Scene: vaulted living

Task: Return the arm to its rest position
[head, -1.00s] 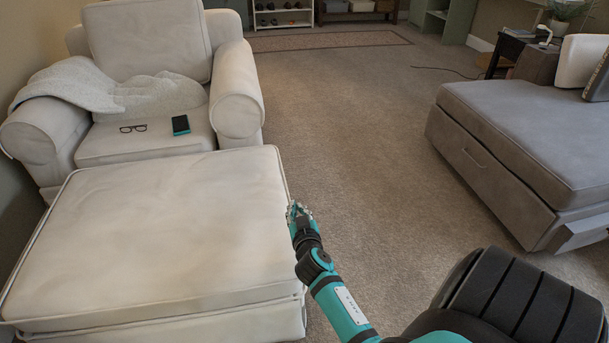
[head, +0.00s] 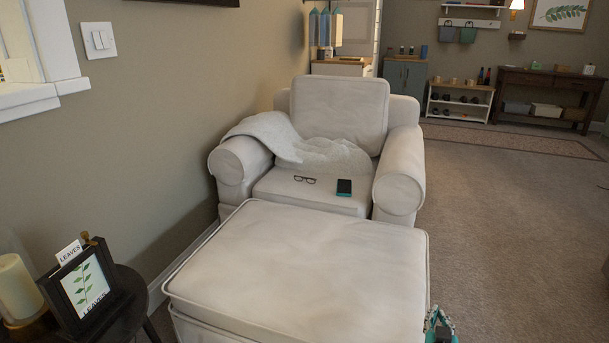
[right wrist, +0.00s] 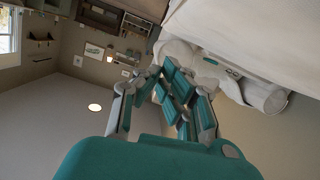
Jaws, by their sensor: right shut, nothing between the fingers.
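My right gripper (head: 440,326) shows at the bottom edge of the head view, just right of the ottoman's front right corner. Only its end is in the picture; the rest of the arm is out of view. In the right wrist view the gripper's teal and grey fingers (right wrist: 178,95) are shut with nothing between them. My left gripper is in neither view.
The cream ottoman (head: 300,265) stands before an armchair (head: 340,110) holding a throw (head: 290,142), glasses (head: 305,179) and a phone (head: 344,187). A side table (head: 130,305) with a framed leaf print (head: 84,288) stands left. Carpet (head: 500,230) at the right is clear.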

